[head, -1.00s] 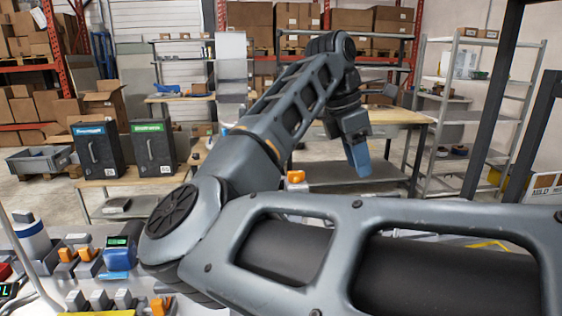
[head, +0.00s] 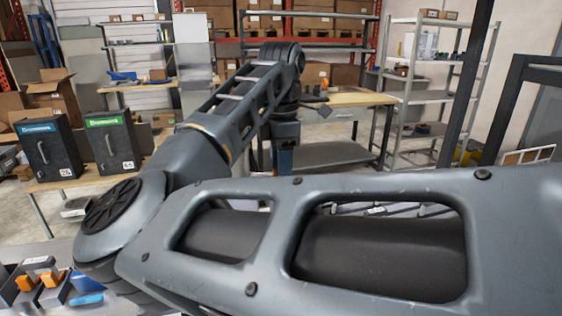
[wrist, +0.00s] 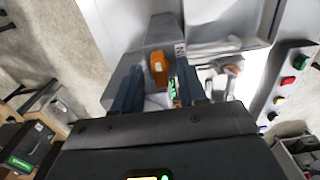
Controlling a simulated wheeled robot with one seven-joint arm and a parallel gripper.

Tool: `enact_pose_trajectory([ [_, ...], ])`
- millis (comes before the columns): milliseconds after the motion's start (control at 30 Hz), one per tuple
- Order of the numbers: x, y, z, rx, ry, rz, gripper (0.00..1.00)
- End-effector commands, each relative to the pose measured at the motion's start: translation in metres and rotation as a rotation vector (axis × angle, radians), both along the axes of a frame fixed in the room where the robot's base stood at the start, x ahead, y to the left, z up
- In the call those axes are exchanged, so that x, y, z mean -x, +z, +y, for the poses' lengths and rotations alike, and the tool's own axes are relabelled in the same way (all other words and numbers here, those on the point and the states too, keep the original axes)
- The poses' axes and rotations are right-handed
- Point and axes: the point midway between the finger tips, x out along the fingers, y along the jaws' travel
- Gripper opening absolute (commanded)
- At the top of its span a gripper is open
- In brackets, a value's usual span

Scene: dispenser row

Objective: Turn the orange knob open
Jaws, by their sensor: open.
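In the wrist view an orange knob (wrist: 157,66) sits on a grey housing (wrist: 160,32). My gripper (wrist: 158,76) is open, with one dark blue finger left of the knob and one right of it. The knob appears between the fingers; I cannot tell how far it is from the fingertips or whether they touch. In the head view my gripper (head: 284,158) points down behind my own arm, which hides its tips and that knob.
More orange knobs (head: 25,283) on grey housings show at the lower left of the head view. Two dark boxes (head: 110,143) stand on a bench at left. A panel with coloured buttons (wrist: 288,82) is at right in the wrist view.

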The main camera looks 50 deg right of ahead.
Motion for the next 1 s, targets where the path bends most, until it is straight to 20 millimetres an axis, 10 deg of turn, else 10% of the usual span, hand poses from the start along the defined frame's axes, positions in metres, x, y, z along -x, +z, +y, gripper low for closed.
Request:
enact_pose_trajectory([
  [300,0.0002,-0.0035,-0.0002,0.0,-0.001,0.0,0.41],
  [733,0.0002,-0.0032,-0.0002,0.0,-0.001,0.0,0.0],
  [1000,0.0002,-0.0033,-0.0002,0.0,0.002,0.0,0.0],
])
